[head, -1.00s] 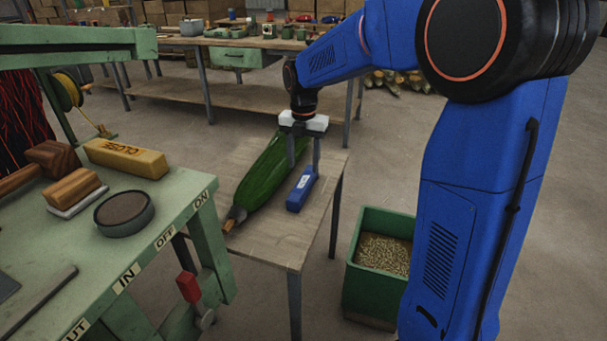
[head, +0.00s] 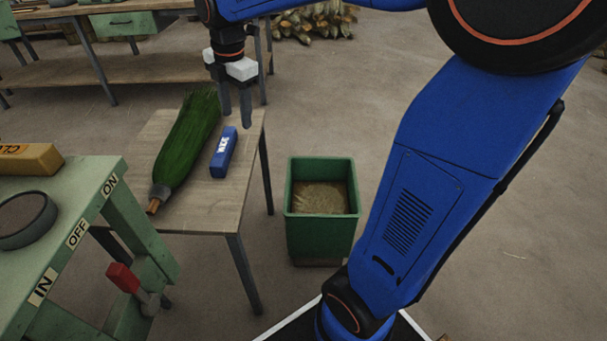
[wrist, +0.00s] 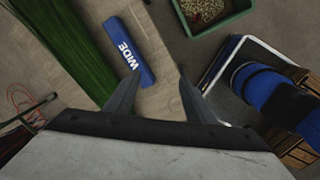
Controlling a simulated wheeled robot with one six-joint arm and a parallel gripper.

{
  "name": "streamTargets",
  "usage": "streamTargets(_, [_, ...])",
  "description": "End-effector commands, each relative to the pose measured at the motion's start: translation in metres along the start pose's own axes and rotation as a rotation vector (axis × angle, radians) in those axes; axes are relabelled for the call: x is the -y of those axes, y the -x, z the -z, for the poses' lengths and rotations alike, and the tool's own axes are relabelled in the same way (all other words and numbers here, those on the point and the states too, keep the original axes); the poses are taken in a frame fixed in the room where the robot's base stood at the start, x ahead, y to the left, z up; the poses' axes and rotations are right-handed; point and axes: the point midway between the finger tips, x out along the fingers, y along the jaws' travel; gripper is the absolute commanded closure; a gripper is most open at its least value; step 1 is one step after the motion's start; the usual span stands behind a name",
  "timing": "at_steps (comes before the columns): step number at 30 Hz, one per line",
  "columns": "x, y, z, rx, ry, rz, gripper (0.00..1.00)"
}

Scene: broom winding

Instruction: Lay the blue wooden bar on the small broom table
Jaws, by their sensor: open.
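The blue wooden bar (head: 223,153), with "WIDE" in white letters, lies flat on the small broom table (head: 213,202). It is right of the green broom (head: 190,138), close beside it and roughly parallel, with a narrow gap. My gripper (head: 236,116) is open and empty, above the far right part of the table, beyond the bar's far end. In the wrist view the bar (wrist: 129,50) lies ahead and left of the open fingers (wrist: 158,80). The broom bristles (wrist: 70,45) run along its left. Nothing is between the fingers.
A green bin of grain-like bits (head: 320,225) stands on the floor right of the table. A green machine bench (head: 95,215) with a red-handled lever (head: 122,278) stands at the left. A long workbench (head: 85,72) is behind. The table's near right corner is bare.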

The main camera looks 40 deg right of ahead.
Motion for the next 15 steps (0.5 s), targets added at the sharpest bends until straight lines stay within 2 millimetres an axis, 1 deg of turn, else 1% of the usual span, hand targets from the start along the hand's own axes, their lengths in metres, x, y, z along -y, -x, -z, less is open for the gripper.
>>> streamTargets(1, [0.017, 0.005, 0.001, 0.004, -0.093, -0.020, 0.50])
streamTargets(8, [0.084, 0.011, 0.005, -0.002, -0.554, -0.097, 0.50])
streamTargets(15, [0.151, 0.005, 0.013, -0.044, -1.034, -0.179, 0.50])
